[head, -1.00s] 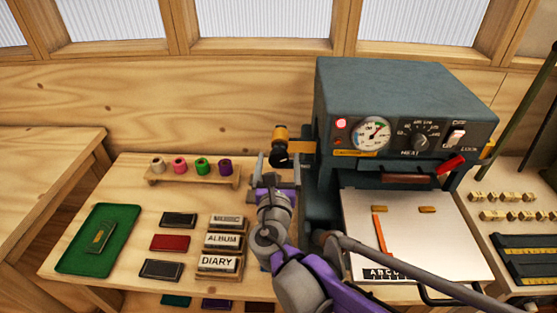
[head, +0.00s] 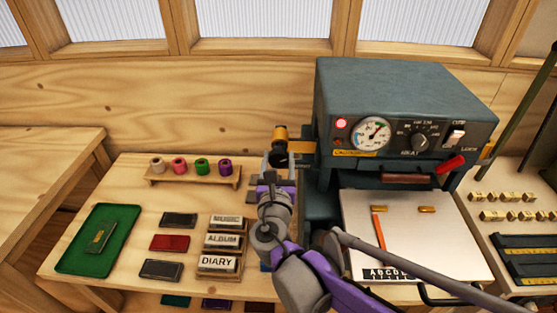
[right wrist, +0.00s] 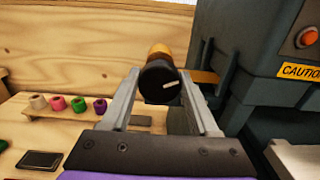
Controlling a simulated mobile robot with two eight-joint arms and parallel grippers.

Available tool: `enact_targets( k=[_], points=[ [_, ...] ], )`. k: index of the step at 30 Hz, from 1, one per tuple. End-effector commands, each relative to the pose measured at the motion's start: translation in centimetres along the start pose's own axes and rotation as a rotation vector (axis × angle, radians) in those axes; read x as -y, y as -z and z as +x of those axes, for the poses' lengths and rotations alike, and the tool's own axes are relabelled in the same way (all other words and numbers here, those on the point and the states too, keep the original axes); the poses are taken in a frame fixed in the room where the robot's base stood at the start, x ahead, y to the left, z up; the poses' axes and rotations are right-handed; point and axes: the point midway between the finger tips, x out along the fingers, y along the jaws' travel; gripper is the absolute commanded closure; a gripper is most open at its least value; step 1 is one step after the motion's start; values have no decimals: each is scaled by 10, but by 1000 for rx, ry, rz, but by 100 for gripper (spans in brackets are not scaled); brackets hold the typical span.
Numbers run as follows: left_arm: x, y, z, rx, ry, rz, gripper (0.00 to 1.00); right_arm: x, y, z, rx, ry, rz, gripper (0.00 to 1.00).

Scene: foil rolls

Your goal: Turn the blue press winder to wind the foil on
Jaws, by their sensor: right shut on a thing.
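The blue-grey press (head: 400,95) stands on the bench at the right. Its winder is a black round knob (right wrist: 158,78) with a short white mark, in front of a gold foil roll (right wrist: 160,52) on the press's left side. In the head view the gold roll (head: 280,132) shows above my right gripper (head: 280,160). My right gripper (right wrist: 160,76) is shut on the knob, with one finger on each side of it. In the head view the knob is partly hidden behind the fingers. My left gripper is not in view.
A rack of small coloured rolls (head: 192,174) stands left of my right gripper. Labelled blocks (head: 221,240), dark and red pieces, and a green tray (head: 98,240) lie on the bench. A pale plate (head: 425,235) is at the press's front. Bare bench lies around the tray.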

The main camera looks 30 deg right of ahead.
Motion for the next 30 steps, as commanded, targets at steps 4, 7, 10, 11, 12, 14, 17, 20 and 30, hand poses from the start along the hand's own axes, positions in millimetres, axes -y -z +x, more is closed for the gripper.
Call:
enact_targets(
  k=[4, 7, 10, 11, 12, 14, 17, 20, 30],
  points=[
    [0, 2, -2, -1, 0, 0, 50, 0, 0, 0, 0, 0, 26, 95],
    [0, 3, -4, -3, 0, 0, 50, 0, 0, 0, 0, 0, 65, 95],
    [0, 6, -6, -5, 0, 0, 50, 0, -1, 0, 1, 0, 122, 95],
    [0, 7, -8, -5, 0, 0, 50, 0, -1, 0, 1, 0, 144, 95],
    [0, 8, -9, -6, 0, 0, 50, 0, -1, 0, 1, 0, 174, 95],
    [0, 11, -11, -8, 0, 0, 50, 0, -1, 0, 1, 0, 223, 95],
    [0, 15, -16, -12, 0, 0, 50, 0, -2, 0, 0, 0, 316, 95],
    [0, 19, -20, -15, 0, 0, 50, 1, -2, 0, 0, 0, 412, 95],
    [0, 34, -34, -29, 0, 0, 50, 1, -1, 0, 1, 0, 719, 95]
  ],
)
